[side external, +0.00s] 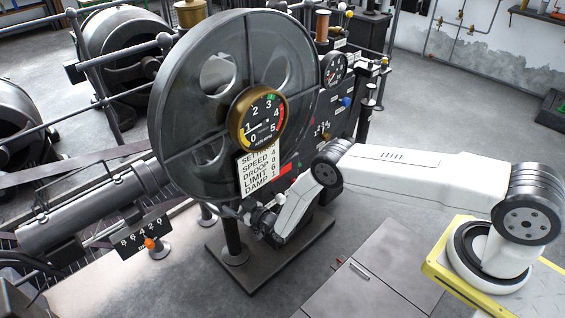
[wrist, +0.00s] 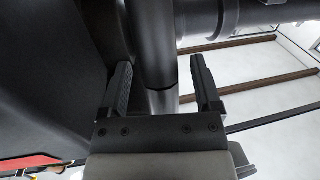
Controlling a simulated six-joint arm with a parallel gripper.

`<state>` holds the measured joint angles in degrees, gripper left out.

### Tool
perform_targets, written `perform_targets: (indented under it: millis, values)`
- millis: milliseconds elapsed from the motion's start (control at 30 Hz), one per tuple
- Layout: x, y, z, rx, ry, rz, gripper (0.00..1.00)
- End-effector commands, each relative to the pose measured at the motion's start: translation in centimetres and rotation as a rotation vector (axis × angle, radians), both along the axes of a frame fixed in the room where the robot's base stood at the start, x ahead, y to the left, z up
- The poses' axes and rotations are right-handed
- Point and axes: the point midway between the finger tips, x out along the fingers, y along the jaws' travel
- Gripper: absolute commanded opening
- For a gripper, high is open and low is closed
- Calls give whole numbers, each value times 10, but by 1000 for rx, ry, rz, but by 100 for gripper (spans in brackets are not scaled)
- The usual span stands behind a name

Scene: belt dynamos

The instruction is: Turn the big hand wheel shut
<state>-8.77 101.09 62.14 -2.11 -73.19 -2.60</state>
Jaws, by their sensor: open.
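The big dark grey wheel (side external: 172,118) stands upright in the middle of the side view, with large round openings and a brass-rimmed dial (side external: 258,120) in front of its centre. My gripper (side external: 258,214) is low at the wheel's lower right, close to its bottom edge and partly lost among dark parts. In the wrist view my gripper (wrist: 163,85) has its two dark fingers wide apart. A dark round bar (wrist: 154,45) runs between them, with gaps showing on both sides. I cannot tell whether this bar belongs to the wheel.
A label plate (side external: 262,172) hangs below the dial. A black post (side external: 231,238) stands on a dark base plate below the wheel. A number sign (side external: 141,236) and large machines (side external: 125,55) are at left. Open floor (side external: 430,105) lies at right.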

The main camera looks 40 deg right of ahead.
Motion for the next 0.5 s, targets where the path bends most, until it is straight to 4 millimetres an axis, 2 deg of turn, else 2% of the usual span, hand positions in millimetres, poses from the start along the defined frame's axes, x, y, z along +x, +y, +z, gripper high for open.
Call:
perform_targets:
  millis: [400, 433, 500]
  values:
    - [4, 1, 0, 0, -1, 0, 81]
    - [4, 1, 0, 0, -1, 0, 78]
    - [4, 1, 0, 0, -1, 0, 56]
